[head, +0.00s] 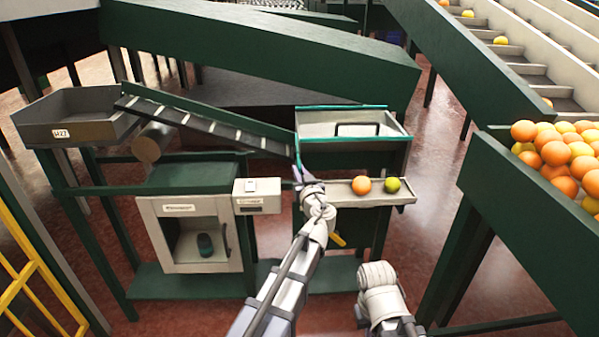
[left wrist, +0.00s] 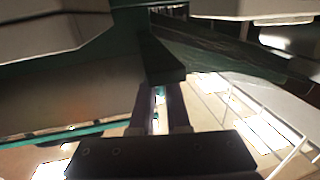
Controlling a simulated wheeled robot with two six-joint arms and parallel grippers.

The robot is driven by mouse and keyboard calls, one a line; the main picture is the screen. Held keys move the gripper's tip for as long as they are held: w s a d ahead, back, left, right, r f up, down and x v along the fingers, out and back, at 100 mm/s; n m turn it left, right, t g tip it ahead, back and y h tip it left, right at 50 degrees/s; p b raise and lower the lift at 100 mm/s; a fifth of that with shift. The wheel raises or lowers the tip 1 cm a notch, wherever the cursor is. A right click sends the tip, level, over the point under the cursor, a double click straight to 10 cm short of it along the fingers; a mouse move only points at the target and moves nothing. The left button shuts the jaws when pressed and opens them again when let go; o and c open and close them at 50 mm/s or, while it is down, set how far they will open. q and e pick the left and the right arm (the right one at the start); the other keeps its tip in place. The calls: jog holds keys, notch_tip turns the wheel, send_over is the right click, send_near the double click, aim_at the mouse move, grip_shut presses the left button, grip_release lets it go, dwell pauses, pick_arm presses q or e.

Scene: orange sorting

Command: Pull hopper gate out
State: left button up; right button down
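The hopper (head: 312,133) is a pale bin with a teal rim and a dark bar-shaped handle (head: 357,129) across it. A shallow tray (head: 338,194) below it carries an orange and a yellow-green fruit. I cannot clearly make out the gate itself. My left gripper (head: 299,176) is at the hopper's lower left corner, beside the end of the sloped chute. In the left wrist view my fingers (left wrist: 159,108) are close together with a narrow gap, against a dark block (left wrist: 161,58). Whether they grip it cannot be told.
The sloped slatted chute (head: 205,125) runs from a grey bin (head: 75,115) down to the hopper. A white cabinet (head: 195,232) stands lower left. A heap of oranges (head: 560,150) lies in a green-sided conveyor at right. Open floor (head: 432,185) shows between.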

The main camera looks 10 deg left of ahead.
pick_arm(q)
grip_shut()
dwell(1.0)
